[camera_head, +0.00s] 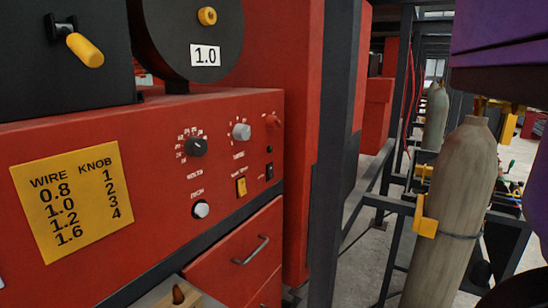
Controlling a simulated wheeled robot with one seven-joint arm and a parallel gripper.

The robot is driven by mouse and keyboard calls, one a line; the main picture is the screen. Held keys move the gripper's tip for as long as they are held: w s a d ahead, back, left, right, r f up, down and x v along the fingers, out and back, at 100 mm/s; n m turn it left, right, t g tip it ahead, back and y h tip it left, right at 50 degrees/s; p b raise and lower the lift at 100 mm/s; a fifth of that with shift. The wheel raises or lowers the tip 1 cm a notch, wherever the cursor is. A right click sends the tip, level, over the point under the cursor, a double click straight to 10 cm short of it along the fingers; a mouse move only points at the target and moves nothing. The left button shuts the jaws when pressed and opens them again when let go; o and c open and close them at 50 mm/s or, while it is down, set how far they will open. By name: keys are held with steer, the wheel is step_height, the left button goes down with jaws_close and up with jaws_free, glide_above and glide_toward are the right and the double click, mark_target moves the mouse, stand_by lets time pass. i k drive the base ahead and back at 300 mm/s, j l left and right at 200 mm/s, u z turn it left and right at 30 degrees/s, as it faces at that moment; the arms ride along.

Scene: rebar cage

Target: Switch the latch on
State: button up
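No part is marked as a latch, and I cannot tell which one the task means. A red machine panel (120,190) fills the left side. It carries a small yellow rocker switch (241,187) in a dark frame and a small black switch (269,171) to its right. Their on or off positions are too small to tell. A black lever with a yellow grip (85,50) sits on the dark box at the upper left, slanting down to the right. My gripper is not recognisable in this view.
The panel also has a black knob (195,147), a grey knob (241,131), a yellow label (73,200) and a drawer handle (251,250) below. A dark post (332,150) stands right of it. A grey gas cylinder (455,220) stands farther right.

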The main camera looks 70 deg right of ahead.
mark_target(269, 172)
steer(key=z, duration=1.2)
